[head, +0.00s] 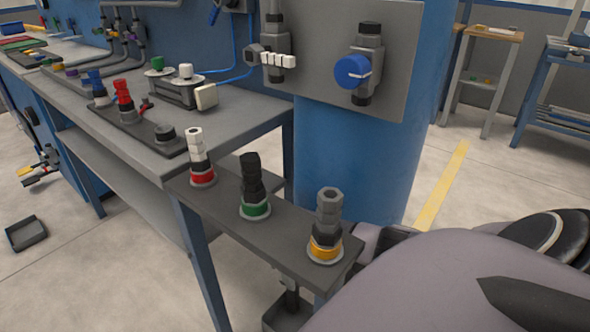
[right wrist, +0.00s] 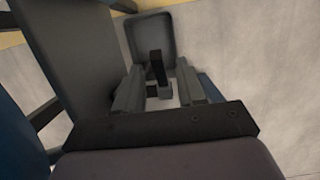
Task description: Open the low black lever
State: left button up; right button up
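In the right wrist view a black lever (right wrist: 156,66) stands out between the two grey fingers of my right gripper (right wrist: 160,76). The fingers are apart, with a gap on each side of the lever, and I see no clear contact. Behind the lever is a grey tray (right wrist: 138,28) on the floor. In the head view a grey pipe piece (head: 290,291) shows below the front shelf; the lever cannot be made out there. My right gripper is hidden in the head view behind my large grey arm. My left gripper is in neither view.
A dark shelf (head: 225,212) holds three pipe stacks with red, green and orange rings, close to my right arm. A blue column (head: 345,165) carries a plate with a blue knob (head: 352,71). A grey workbench (head: 245,112) stands left.

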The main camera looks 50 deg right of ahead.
jog(key=shift+w+r, duration=0.15)
jog(key=shift+r, duration=0.3)
jog(key=p+v, duration=0.2)
jog(key=v, duration=0.3)
jog(key=shift+r+p, duration=0.1)
jog(key=shift+p, duration=0.2)
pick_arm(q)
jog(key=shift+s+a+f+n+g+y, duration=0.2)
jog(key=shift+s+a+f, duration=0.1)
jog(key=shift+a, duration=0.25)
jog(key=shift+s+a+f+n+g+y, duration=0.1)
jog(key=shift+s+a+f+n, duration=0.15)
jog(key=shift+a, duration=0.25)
pick_arm(e)
jog(key=shift+w+r, duration=0.1)
jog(key=shift+r, duration=0.4)
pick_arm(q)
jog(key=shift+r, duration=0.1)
pick_arm(e)
jog(key=shift+o, duration=0.2)
